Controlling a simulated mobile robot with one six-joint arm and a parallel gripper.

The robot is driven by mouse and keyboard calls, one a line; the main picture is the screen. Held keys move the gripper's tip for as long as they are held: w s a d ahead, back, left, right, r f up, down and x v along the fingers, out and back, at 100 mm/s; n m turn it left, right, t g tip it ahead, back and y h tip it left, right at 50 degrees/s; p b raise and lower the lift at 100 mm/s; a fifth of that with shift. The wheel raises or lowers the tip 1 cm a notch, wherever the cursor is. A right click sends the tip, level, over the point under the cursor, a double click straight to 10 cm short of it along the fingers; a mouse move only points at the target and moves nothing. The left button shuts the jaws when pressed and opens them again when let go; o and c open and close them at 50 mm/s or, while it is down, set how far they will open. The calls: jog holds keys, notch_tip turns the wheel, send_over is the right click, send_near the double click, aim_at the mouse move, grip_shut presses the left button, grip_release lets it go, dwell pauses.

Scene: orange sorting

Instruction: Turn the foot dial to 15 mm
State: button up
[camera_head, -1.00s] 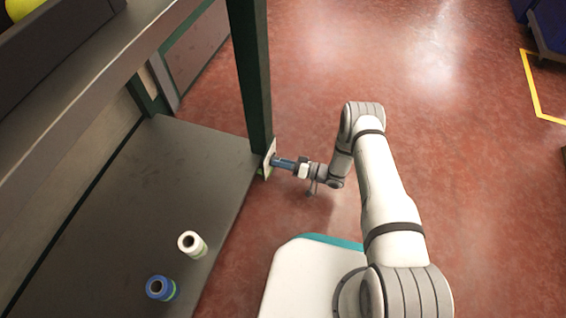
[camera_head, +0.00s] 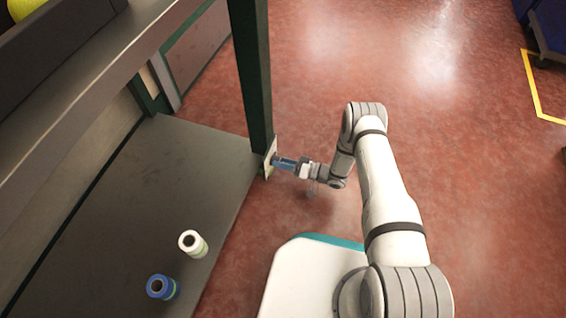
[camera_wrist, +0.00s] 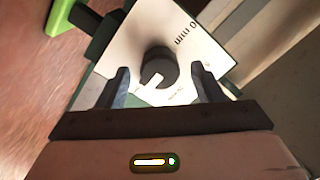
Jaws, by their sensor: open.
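The foot dial is a dark round knob (camera_wrist: 158,70) with a white pointer bar, on a white plate (camera_wrist: 130,52) in the wrist view. The plate carries printed marks, with "0" and "mm" at its upper right; the other print is too small to read. In the head view the plate (camera_head: 269,157) is on the dark green table leg (camera_head: 251,80), low down. My gripper (camera_wrist: 162,85) is open, with one finger on each side of the knob and gaps visible. In the head view my gripper (camera_head: 281,163) points left at the plate.
A dark lower shelf (camera_head: 150,190) lies left of the leg. A white roll (camera_head: 196,246) and a blue roll (camera_head: 165,289) stand on it. A green part (camera_wrist: 62,16) shows at the upper left of the wrist view. Red floor (camera_head: 330,60) to the right is open.

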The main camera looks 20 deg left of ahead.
jog(key=d+p, duration=0.2)
jog(key=d, duration=0.5)
jog(key=shift+s+d, duration=0.2)
